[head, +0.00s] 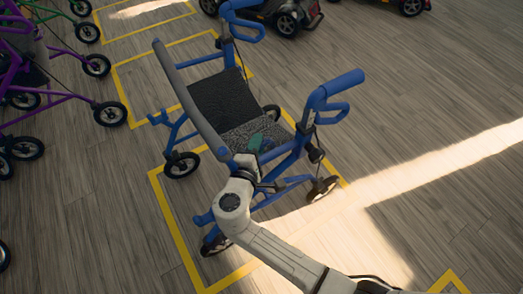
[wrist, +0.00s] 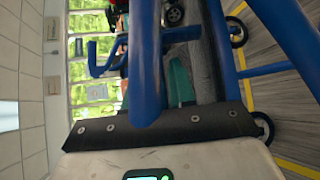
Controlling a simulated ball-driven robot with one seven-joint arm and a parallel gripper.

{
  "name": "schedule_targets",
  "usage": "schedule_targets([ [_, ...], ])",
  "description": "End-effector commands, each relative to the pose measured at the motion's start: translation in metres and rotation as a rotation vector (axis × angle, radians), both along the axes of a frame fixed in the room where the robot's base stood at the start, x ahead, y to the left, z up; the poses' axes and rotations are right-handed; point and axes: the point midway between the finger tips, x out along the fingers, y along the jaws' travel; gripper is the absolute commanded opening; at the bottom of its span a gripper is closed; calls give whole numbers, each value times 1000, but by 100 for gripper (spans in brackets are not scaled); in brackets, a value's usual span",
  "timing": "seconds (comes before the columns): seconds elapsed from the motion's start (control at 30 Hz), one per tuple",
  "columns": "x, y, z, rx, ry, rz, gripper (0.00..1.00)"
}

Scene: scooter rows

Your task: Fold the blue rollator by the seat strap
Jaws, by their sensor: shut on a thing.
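The blue rollator (head: 283,148) stands open on its wheels in the middle of the head view, inside a yellow floor box. Its seat (head: 215,97) is dark, with a paler speckled part towards my gripper. My gripper (head: 257,142), with teal fingers, reaches over the near side frame down to the seat. It is shut at the seat; the strap itself is hidden or too small to make out. In the wrist view, a teal finger (wrist: 180,82) shows beside a blue frame tube (wrist: 146,65), which crosses close before the camera and hides part of the grip.
A purple-framed rollator (head: 50,95) and a green-framed one (head: 72,45) stand at the left. A dark scooter (head: 275,12) stands at the top. Yellow lines (head: 172,225) mark the boxes. The wooden floor (head: 440,210) at right is clear.

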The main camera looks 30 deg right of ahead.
Motion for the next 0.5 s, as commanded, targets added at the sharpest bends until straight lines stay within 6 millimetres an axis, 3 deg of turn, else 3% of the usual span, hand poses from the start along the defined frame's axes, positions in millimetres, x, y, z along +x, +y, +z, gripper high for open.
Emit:
schedule_targets([
  [0.03, 6, 1, 11, 1, -7, 4, 0],
  [0.4, 9, 1, 12, 0, -3, 5, 0],
  [0.43, 9, 1, 12, 0, -3, 5, 25],
  [0.5, 9, 1, 12, 0, -3, 5, 32],
])
